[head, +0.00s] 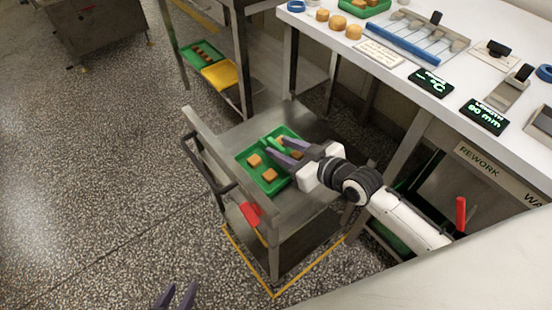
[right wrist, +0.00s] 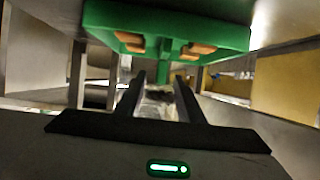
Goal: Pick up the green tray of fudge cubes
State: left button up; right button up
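The green tray (head: 262,167) lies on the steel top of a small cart and holds several brown fudge cubes (head: 254,160). It also shows at the top of the right wrist view (right wrist: 105,18), with cubes on either side. My right gripper (head: 280,147) reaches over the tray from the right. Its fingers stand apart on either side of a narrow green part of the tray (right wrist: 164,76), with gaps visible beside it. Where the fingers hide the tray, contact cannot be told. My left gripper (head: 178,296) is open and empty over the floor at the bottom edge.
The cart's handle (head: 208,165) rises on its left side, and a red item (head: 250,215) hangs below. A white worktop (head: 470,40) with tools and displays is at the right. Another green tray (head: 187,55) and a yellow tray (head: 220,74) sit on a shelf behind.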

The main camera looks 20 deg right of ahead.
jog(key=shift+x, duration=1.5)
grip_shut()
